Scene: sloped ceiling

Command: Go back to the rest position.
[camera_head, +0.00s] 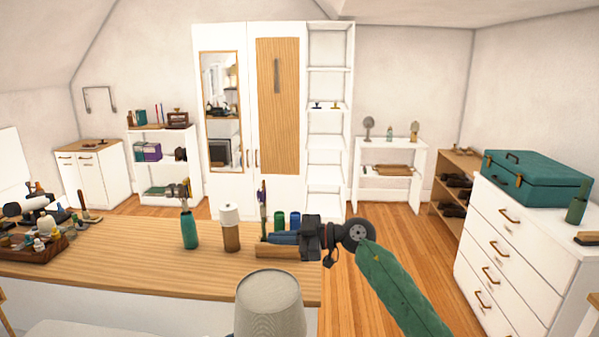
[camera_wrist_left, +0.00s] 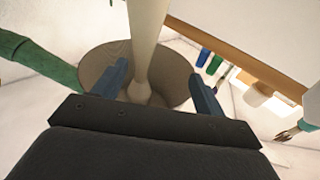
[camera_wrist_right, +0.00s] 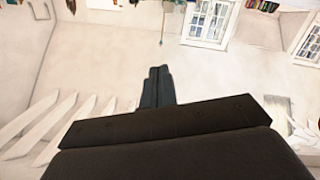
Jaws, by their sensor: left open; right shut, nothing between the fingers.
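My right gripper (camera_head: 272,238) reaches in from the right on a green arm and points left over the right end of the wooden table (camera_head: 140,255). Its fingers are together and empty; in the right wrist view the shut fingers (camera_wrist_right: 157,72) stand against a pale wall. My left gripper (camera_wrist_left: 158,82) shows in the left wrist view with its two blue fingers spread. A pale pole and a round grey-brown shape show between and beyond them; I cannot tell how near they are. I cannot make out the left gripper in the head view.
A cluttered tray (camera_head: 35,255) is at the left. A white drawer unit (camera_head: 515,260) stands right; wooden floor (camera_head: 345,285) is open between.

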